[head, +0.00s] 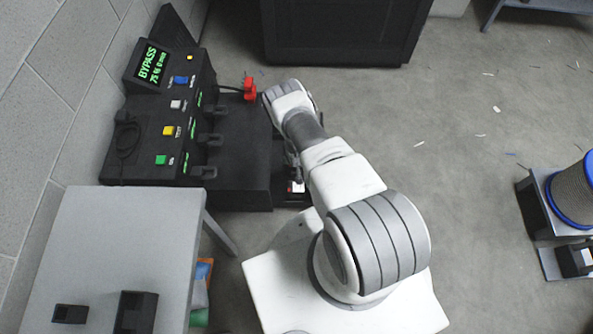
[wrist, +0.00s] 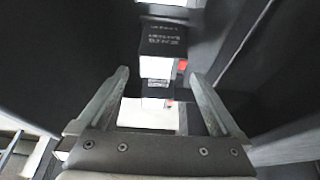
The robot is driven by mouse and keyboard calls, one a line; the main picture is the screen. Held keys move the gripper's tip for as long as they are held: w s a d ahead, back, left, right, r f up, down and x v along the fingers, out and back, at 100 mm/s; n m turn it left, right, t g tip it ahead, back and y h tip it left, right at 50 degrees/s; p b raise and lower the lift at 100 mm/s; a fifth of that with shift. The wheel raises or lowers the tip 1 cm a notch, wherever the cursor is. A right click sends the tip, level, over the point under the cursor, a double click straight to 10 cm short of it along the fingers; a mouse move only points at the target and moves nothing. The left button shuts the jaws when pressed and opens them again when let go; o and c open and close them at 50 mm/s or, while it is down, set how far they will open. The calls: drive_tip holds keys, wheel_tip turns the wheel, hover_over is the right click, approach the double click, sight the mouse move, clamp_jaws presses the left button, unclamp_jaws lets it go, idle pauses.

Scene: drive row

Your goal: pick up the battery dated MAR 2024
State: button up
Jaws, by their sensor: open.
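In the wrist view, my gripper (wrist: 158,75) is open, with its two grey fingers apart and nothing clamped between them. Ahead of and between the fingertips is a black and white battery (wrist: 163,38) with small pale print on its dark face and a red mark at its side. The print is too small to read a date. A second dark and white block with a red mark (wrist: 157,90) shows below it. In the head view, a white, red and black battery (head: 297,187) sits at the bench's lower right, close under my gripper (head: 293,170), which is mostly hidden by my arm.
A black charger bench (head: 235,150) with a lit BYPASS display (head: 152,63) stands by the wall. A grey table (head: 125,235) holds two black blocks. A stand at right carries a blue-rimmed drum (head: 575,190). Open floor lies right of my arm. Dark walls flank my gripper in the wrist view.

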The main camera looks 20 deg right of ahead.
drive_tip(key=b+x, duration=0.3)
drive_tip(key=x, duration=0.2)
drive_tip(key=shift+a+f, duration=0.15)
drive_tip(key=shift+f, duration=0.05)
drive_tip(key=shift+w+f+b, duration=0.3)
drive_tip(key=shift+f+b, duration=0.05)
drive_tip(key=shift+f, duration=0.15)
clamp_jaws()
drive_tip(key=shift+r, duration=0.1)
